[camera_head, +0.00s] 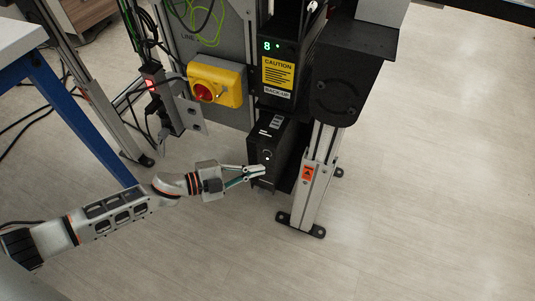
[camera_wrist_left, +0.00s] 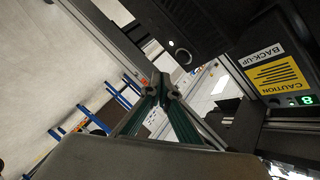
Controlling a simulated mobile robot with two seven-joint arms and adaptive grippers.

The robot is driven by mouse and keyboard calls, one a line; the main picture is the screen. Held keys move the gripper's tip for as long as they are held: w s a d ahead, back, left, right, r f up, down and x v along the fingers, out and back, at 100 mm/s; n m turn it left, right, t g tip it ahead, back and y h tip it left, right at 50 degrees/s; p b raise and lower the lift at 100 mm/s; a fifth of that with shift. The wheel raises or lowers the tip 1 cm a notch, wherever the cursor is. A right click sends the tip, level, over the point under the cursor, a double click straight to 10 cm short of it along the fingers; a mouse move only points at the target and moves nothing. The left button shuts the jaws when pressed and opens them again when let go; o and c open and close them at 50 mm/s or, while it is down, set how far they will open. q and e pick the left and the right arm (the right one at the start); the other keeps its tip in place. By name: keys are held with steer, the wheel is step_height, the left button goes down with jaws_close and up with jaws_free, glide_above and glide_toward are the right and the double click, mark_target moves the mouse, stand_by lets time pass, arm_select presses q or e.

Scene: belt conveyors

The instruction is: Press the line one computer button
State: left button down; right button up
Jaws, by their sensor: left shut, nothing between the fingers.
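The line one computer (camera_head: 283,135) is a black box low on the conveyor frame, below the box with the yellow caution label. Its round button (camera_head: 267,155) shows as a small ring with a white light on the front face. In the left wrist view the computer (camera_wrist_left: 165,22) is at the top and the button (camera_wrist_left: 183,56) is a pale ring. My left gripper (camera_head: 262,169) is shut and empty, its tips just below the button in the head view. In the wrist view the gripper tips (camera_wrist_left: 164,84) are close to the button; I cannot tell whether they touch the computer. My right gripper is not in view.
A red and yellow rotary switch (camera_head: 204,91) is on the grey panel at the upper left. The caution box (camera_head: 278,75) with a green digit stands above the computer. A metal post (camera_head: 315,180) is right of it. A blue table leg (camera_head: 75,115) is at left. Floor in front is clear.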

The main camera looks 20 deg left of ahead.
mark_target(267, 154)
arm_select(q)
steer(key=shift+w, duration=1.4)
steer(key=shift+w, duration=0.1)
stand_by(0.3)
steer(key=shift+w+d, duration=0.1)
steer(key=shift+w, duration=0.25)
steer(key=shift+w, duration=0.35)
stand_by(0.7)
steer(key=shift+s+r, duration=0.1)
steer(key=shift+s, duration=0.05)
steer(key=shift+s+p, duration=0.3)
steer(key=shift+s, duration=0.35)
